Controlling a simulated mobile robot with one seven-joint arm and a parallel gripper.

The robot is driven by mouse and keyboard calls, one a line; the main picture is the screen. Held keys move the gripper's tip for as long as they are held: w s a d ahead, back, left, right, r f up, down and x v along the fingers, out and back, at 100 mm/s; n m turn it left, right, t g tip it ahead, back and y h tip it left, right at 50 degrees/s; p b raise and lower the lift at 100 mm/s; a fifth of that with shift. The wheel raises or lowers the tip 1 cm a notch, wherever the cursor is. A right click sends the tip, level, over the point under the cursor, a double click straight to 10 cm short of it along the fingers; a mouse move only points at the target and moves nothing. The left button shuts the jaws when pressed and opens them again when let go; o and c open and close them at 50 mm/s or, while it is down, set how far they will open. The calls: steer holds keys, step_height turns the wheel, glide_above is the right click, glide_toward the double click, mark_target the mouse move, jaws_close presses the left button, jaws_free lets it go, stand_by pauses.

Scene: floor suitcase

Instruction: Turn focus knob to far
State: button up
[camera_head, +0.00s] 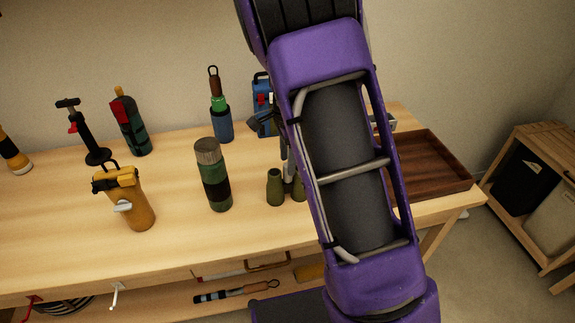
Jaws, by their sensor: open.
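A small olive-green pair of binoculars (275,188) stands upright on the wooden workbench, right of the middle. Its two barrels show side by side, and the right one is partly behind my purple arm. I cannot make out its focus knob. My gripper (289,174) shows only as narrow grey parts just left of the arm, pointing down at the top of the binoculars. It is open, with its fingers close to or beside the middle of the binoculars. I cannot tell whether they touch it.
A green and black cylinder (213,176) stands left of the binoculars. A yellow canister (131,199) is further left. Several tools stand along the back. A brown wooden tray (430,164) lies right of my arm. The workbench (190,240) is clear in front.

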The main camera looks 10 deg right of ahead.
step_height(320, 180, up, 14)
steer(key=p, duration=0.1)
steer(key=shift+r, duration=0.1)
step_height(320, 180, down, 19)
steer(key=n, duration=0.3)
steer(key=shift+d+n, duration=0.1)
steer(key=shift+n, duration=0.2)
stand_by(0.5)
jaws_close()
